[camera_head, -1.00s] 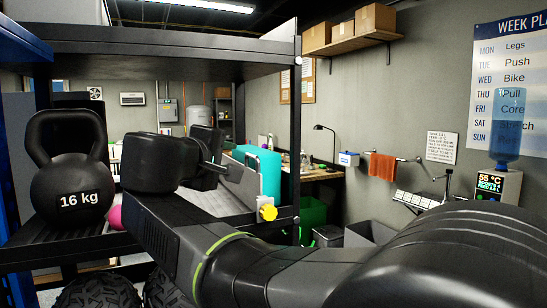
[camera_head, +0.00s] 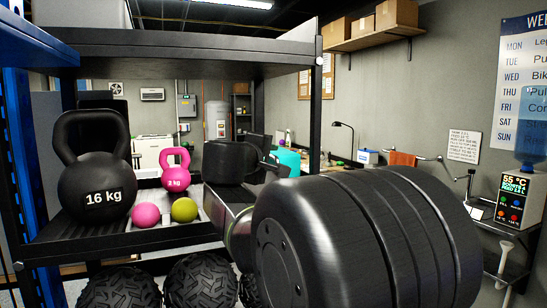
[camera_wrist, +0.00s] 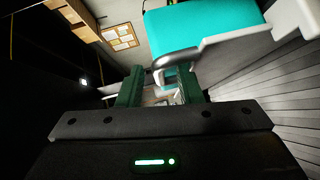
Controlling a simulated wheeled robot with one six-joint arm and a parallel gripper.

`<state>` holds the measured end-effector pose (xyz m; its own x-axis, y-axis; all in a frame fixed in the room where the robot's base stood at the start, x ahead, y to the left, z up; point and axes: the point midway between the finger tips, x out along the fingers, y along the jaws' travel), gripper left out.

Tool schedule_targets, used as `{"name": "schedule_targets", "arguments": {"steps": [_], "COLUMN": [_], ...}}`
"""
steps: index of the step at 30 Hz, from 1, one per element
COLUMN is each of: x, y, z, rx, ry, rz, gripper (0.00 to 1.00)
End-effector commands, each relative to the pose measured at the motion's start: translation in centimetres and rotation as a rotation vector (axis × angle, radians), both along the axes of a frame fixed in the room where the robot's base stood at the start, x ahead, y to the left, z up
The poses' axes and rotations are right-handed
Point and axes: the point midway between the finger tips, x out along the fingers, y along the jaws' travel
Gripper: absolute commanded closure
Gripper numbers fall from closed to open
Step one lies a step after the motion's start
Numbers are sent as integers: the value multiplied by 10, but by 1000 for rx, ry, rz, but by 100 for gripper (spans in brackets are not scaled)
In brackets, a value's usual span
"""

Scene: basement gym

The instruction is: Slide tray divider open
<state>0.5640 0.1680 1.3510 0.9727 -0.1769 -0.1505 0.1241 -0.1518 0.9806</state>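My gripper (camera_wrist: 159,86) shows in the wrist view with its two green fingers apart and nothing clearly held between them. A pale grey, curved-edged panel (camera_wrist: 215,42) runs from the upper right down to just beyond the fingertips; it may be the tray divider, but I cannot tell for sure. A teal object (camera_wrist: 195,25) lies behind it. In the head view my arm hides most of this area. The teal object (camera_head: 289,159) shows just past my wrist, and the divider cannot be made out there.
A black shelf rack holds a 16 kg kettlebell (camera_head: 95,180), a pink kettlebell (camera_head: 177,176), a pink ball (camera_head: 146,214) and a green ball (camera_head: 185,209). Its upper shelf (camera_head: 180,50) and post (camera_head: 315,115) stand close to my arm. Knobbly black wheels (camera_head: 120,290) sit below.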

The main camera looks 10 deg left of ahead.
Motion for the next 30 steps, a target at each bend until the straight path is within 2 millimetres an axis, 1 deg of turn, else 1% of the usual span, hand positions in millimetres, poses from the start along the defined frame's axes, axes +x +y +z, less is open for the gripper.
{"name": "schedule_targets", "arguments": {"steps": [5,9,10,17,20,23,26,30], "x": [0,0,0,-1,-3,-9,-18,-35], "y": [0,0,0,1,4,13,27,53], "z": [0,0,0,0,-1,-1,-2,-2], "rx": [0,0,0,0,0,0,0,0], "ry": [0,0,0,0,0,0,0,0], "rz": [0,0,0,0,2,3,6,7], "gripper": [68,95,100,100,100,100,100,100]}}
